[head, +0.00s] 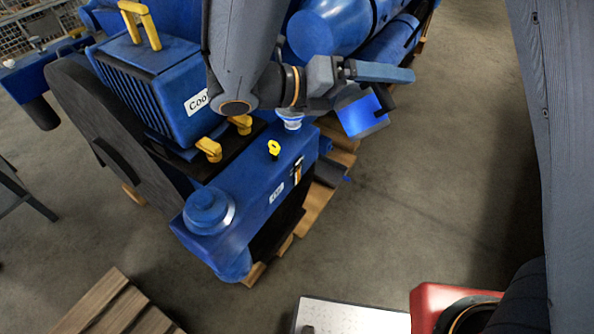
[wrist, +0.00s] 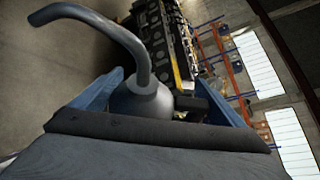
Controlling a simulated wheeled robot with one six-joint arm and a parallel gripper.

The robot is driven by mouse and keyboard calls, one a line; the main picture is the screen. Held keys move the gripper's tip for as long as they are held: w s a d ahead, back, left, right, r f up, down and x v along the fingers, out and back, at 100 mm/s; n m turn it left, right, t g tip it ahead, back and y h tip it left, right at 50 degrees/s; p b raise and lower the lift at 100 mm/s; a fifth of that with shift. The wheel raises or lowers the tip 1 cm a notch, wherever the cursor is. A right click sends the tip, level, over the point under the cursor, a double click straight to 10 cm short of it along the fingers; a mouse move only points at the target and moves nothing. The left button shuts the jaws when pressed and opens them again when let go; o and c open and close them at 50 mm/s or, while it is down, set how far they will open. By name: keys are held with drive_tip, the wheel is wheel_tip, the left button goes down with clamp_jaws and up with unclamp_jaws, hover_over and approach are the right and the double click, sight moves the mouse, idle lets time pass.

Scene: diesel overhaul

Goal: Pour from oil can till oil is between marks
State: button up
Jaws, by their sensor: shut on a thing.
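My gripper (head: 378,95) is shut on the oil can, above the right end of the blue engine part. In the wrist view the grey oil can (wrist: 140,102) sits between the blue fingers of my gripper (wrist: 160,100). Its curved spout bends left, to the side where the floor shows, so the can looks tipped. In the head view the can is mostly hidden by the gripper. A pale round filler (head: 291,121) on the blue housing (head: 240,185) is left of the gripper. A narrow sight gauge (head: 297,173) is on the housing's side; its level is too small to read. No oil stream shows.
A yellow dipstick handle (head: 273,149) and a blue round cap (head: 209,209) are on the housing. Yellow levers (head: 209,149) and a radiator-like block (head: 155,90) stand at left. Wooden pallets lie below. A red container (head: 435,302) is at lower right.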

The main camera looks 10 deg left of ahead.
drive_tip(key=shift+s+d, duration=0.1)
drive_tip(key=shift+s, duration=0.05)
wheel_tip(320, 180, down, 2)
drive_tip(key=shift+d+f+m+y+b, duration=0.15)
drive_tip(key=shift+f+m+y+b, duration=0.2)
drive_tip(key=shift+m+b, duration=0.4)
wheel_tip(320, 180, down, 3)
drive_tip(key=m+b, duration=0.1)
drive_tip(key=m+y+b, duration=0.1)
drive_tip(key=shift+f+t+y+b, duration=0.2)
drive_tip(key=shift+t+y+b, duration=0.05)
drive_tip(key=shift+t+b, duration=0.15)
wheel_tip(320, 180, down, 6)
drive_tip(key=w+a+m+t+y+b, duration=0.1)
drive_tip(key=a+m+y+b, duration=0.1)
drive_tip(key=m+b, duration=0.2)
drive_tip(key=b, duration=0.3)
drive_tip(key=shift+w+r+t, duration=0.2)
drive_tip(key=shift+w+t, duration=0.1)
drive_tip(key=shift+w, duration=0.1)
drive_tip(key=shift+r, duration=0.1)
